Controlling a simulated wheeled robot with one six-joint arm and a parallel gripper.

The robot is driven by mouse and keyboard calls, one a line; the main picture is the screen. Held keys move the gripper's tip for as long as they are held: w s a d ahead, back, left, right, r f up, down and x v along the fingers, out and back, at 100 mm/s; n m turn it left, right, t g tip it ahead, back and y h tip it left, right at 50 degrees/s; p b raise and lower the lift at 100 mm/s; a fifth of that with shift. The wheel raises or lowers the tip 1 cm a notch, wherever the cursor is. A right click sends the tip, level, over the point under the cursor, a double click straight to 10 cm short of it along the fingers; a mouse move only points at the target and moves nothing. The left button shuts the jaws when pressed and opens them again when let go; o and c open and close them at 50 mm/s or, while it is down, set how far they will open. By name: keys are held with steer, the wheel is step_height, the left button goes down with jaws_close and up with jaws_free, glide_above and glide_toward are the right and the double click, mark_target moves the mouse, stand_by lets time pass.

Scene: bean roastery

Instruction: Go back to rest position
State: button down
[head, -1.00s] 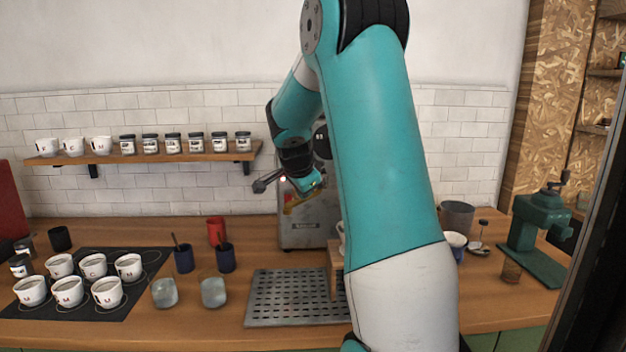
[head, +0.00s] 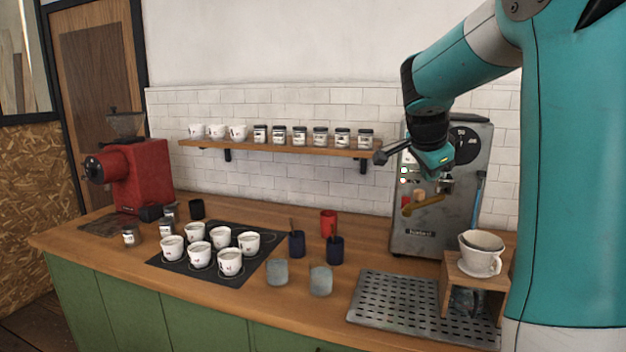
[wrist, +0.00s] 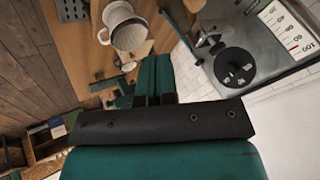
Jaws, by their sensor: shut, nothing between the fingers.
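My arm reaches across the right of the head view. My gripper (head: 437,160) is in front of the upper part of the grey espresso machine (head: 431,226), above the counter. It is small and partly hidden by its own wrist in the head view. The machine's gauge face shows at the right of the wrist view (wrist: 236,68). The white dripper on its wooden stand shows at the upper left of the wrist view (wrist: 122,28).
The wooden counter (head: 110,240) holds a red grinder (head: 148,175), several white cups on a black mat (head: 262,262), two glass cups, dark cups and a perforated metal tray (head: 375,315). A wall shelf (head: 290,147) carries cups and jars. The dripper stand (head: 490,283) is beside my arm.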

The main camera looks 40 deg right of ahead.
steer(key=shift+a, duration=0.1)
steer(key=w+a+f+n+t+y, duration=0.1)
steer(key=a+f+n+y, duration=0.2)
steer(key=a+n, duration=0.65)
steer(key=w+a+f+n+t+y, duration=0.1)
steer(key=a+f+n+y, duration=0.2)
steer(key=a, duration=1.1)
steer(key=s+a+f+n+g+y, duration=0.3)
steer(key=s+a+n+g+y, duration=0.1)
steer(key=s+a+n, duration=1.3)
steer(key=a+y, duration=0.1)
steer(key=a, duration=0.3)
steer(key=shift+s+g, duration=0.3)
steer(key=shift+f, duration=0.1)
